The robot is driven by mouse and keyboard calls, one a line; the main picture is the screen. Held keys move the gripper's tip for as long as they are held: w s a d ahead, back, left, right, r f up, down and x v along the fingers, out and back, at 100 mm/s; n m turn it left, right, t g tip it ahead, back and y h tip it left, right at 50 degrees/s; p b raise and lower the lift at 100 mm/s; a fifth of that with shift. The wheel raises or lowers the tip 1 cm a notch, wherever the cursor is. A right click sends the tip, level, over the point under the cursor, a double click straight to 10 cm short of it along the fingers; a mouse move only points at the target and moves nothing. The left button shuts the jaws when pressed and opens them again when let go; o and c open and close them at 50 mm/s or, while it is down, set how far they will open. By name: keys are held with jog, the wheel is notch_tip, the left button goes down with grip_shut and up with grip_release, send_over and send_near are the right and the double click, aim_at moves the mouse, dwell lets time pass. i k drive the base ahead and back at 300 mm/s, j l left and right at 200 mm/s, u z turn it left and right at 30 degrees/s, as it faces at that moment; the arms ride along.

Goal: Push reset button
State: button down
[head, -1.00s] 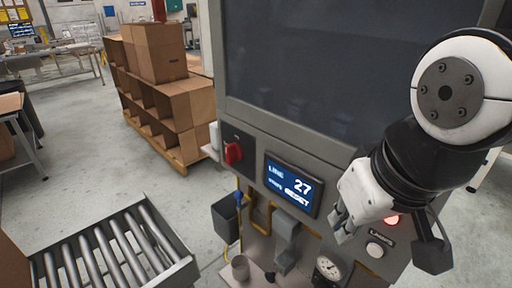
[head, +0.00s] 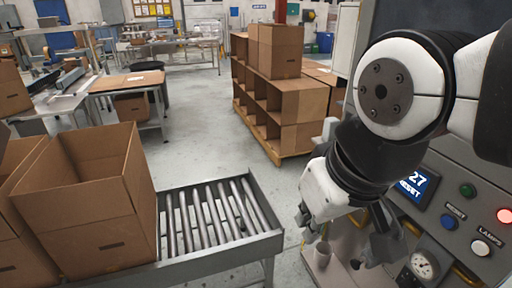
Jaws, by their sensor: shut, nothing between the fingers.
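The control panel (head: 440,247) stands at the right. It carries a blue button (head: 449,222) just below a RESET label, and a white button (head: 480,248) by a LAMPS label. A green button (head: 467,190) and a lit red one (head: 505,216) sit higher. The screen (head: 413,186) shows 27 and RESET and is partly hidden by my arm. My gripper (head: 305,228) is shut and empty, pointing down, well left of the blue button and touching nothing that I can see.
A shelf of cartons (head: 285,105) stands behind. Grey floor between is clear.

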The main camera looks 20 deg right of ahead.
aim_at(447, 222)
jog(key=l+u, duration=0.3)
jog(key=u, duration=0.15)
jog(key=k+l+u, duration=0.2)
jog(key=u, duration=0.25)
jog(key=k+l+u, duration=0.15)
jog(key=l+u, duration=0.15)
jog(key=u, duration=0.15)
jog(key=k+l+u, duration=0.15)
jog(key=u, duration=0.3)
jog(key=k+l+u, duration=0.1)
jog(key=k, duration=0.35)
jog(key=k+l+u, duration=0.15)
jog(key=k+l, duration=0.15)
jog(key=k, duration=0.15)
jog(key=k+l+u, duration=0.1)
jog(key=k, duration=0.35)
